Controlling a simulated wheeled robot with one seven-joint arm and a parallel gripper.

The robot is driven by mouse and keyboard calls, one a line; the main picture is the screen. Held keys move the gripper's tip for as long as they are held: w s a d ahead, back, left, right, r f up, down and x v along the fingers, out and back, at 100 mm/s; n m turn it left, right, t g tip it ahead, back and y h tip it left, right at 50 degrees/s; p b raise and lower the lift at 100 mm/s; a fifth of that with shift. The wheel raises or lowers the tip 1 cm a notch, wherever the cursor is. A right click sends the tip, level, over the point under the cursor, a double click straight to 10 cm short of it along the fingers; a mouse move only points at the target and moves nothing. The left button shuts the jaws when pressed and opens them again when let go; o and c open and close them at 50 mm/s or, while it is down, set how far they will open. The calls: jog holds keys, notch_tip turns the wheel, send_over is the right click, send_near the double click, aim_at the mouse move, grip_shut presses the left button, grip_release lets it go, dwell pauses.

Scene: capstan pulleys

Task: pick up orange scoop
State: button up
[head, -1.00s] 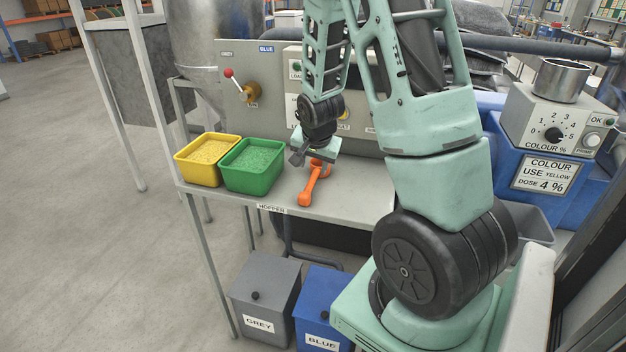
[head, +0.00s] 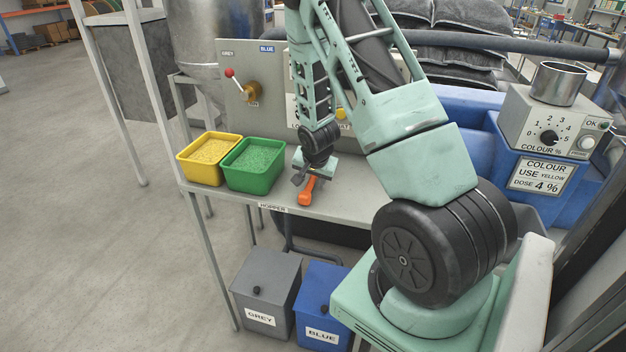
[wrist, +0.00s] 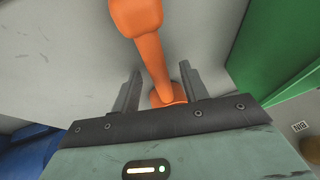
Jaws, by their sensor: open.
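The orange scoop (head: 307,189) lies on the grey bench shelf, to the right of the green tub. In the wrist view the scoop's handle (wrist: 153,62) runs between the two fingers of my gripper (wrist: 157,88), which are apart. A finger is on each side of the handle, with a gap showing on both sides. The far part of the scoop is partly hidden behind the gripper body. In the head view my gripper (head: 302,178) is right over the scoop and hides part of it.
A yellow tub (head: 207,160) and a green tub (head: 253,166) of granules stand left of the scoop. A panel with a red-knobbed lever (head: 231,74) rises behind. Grey (head: 268,290) and blue (head: 324,305) lidded bins stand below. Bare shelf (head: 345,205) lies to the right.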

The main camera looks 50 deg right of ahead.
grip_shut()
